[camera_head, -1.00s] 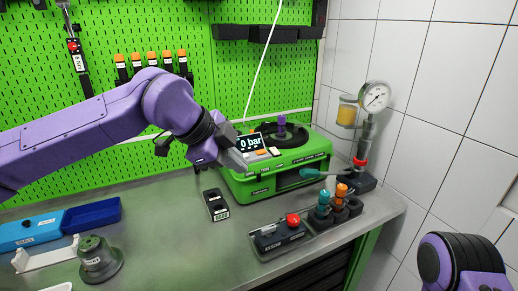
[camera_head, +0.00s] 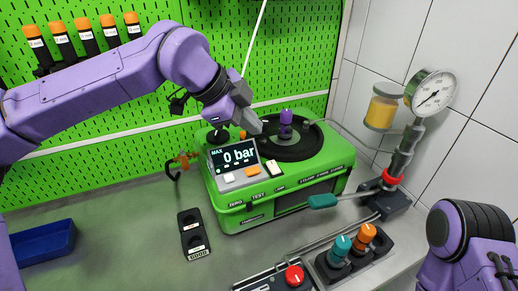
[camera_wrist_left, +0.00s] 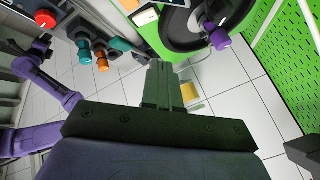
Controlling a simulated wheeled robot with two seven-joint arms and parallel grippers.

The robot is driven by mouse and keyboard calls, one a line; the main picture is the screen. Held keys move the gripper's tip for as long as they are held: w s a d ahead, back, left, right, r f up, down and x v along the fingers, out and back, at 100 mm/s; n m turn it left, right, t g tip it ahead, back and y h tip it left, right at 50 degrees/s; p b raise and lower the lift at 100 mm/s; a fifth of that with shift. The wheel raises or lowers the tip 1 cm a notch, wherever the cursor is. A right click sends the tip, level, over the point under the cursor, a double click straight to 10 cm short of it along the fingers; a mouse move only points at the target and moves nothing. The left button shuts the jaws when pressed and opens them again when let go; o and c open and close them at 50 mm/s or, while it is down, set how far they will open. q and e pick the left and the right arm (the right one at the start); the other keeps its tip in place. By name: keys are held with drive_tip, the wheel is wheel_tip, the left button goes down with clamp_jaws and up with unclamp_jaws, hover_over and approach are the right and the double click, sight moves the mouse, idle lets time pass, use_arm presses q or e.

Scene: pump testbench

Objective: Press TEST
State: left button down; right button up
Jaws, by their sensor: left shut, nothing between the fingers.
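The green pump testbench (camera_head: 285,190) stands on the bench. Its display (camera_head: 233,157) reads 0 bar. Below it sit a white button, an orange button (camera_head: 252,172) and another white button, above the labels ZERO, TEST and LAMP. The orange one lines up with TEST. My left gripper (camera_head: 252,124) is shut and empty, above the display's upper right edge and apart from the buttons. Its closed fingers (camera_wrist_left: 162,85) show in the left wrist view. My right arm enters at the lower right of the head view; its gripper is outside the frame.
A purple knob (camera_head: 286,118) stands on the black round plate. A gauge (camera_head: 432,92) stands at the right. Teal (camera_head: 342,246) and orange (camera_head: 367,233) knobs and a red button (camera_head: 294,276) are in front. A black two-socket block (camera_head: 193,233) lies left of the testbench.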

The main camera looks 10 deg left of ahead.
use_arm(q)
drive_tip(key=b, duration=0.6)
approach(251, 171)
drive_tip(key=w+d+f, duration=0.1)
drive_tip(key=w+d, duration=0.1)
drive_tip(key=w+d+f, duration=0.2)
drive_tip(key=shift+d+f, duration=0.1)
drive_tip(key=shift+d, duration=0.2)
drive_tip(key=shift+f, duration=0.2)
drive_tip(key=shift+r, duration=0.1)
use_arm(e)
wheel_tip(251, 171, down, 6)
idle(0.9)
use_arm(q)
drive_tip(key=shift+f+b, duration=0.45)
drive_tip(key=shift+b, duration=0.1)
use_arm(e)
drive_tip(key=shift+f, duration=0.5)
